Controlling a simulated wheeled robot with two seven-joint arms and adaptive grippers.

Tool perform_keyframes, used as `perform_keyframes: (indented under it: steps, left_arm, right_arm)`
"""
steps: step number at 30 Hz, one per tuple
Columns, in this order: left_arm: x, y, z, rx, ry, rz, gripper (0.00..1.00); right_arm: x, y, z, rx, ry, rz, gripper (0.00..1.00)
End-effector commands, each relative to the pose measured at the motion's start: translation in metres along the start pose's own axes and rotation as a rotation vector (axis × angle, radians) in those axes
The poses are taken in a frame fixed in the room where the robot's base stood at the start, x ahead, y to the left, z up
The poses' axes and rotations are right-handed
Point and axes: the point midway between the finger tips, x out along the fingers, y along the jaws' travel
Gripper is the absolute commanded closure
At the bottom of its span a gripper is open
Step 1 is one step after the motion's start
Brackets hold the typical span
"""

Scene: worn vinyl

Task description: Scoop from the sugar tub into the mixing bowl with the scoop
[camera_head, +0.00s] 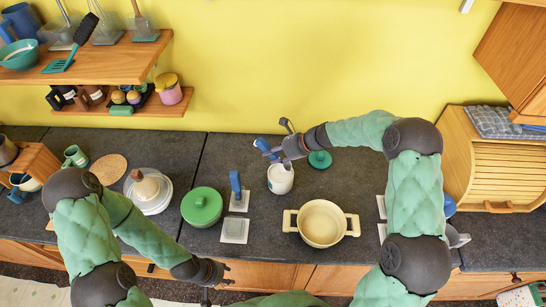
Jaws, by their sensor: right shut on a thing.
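My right gripper (290,148) is shut on the blue handle of the scoop (263,146), just above and behind a white tub (280,181), which looks like the sugar tub. The scoop's head is hidden, so I cannot tell whether it is inside the tub. A cream two-handled vessel (345,238), which looks like the mixing bowl, stands to the right and nearer the front edge. Its inside looks pale and empty. My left gripper (227,275) is empty at the counter's front edge and its fingers look apart.
A green lidded pot (202,206), another blue-handled tool (235,183) and a white square (234,231) are to the left. A wooden bread box (505,165) is at the right.

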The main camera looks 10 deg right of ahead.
Motion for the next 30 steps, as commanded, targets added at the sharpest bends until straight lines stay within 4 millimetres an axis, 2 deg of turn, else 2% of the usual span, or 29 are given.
perform_keyframes:
  steps: [1, 9, 30]
  left_arm:
    - [0.007, -0.003, 0.000, 0.000, 0.000, 0.000, 0.60]
    - [0.026, -0.009, -0.001, 0.000, 0.000, 0.000, 0.60]
    - [0.059, -0.021, -0.002, 0.000, 0.000, 0.000, 0.60]
  right_arm:
    - [0.002, 0.000, -0.004, 0.000, -0.007, -0.001, 0.99]
    - [0.004, -0.001, -0.009, -0.001, -0.051, -0.003, 0.99]
    - [0.039, 0.000, -0.049, 0.001, -0.052, -0.001, 0.99]
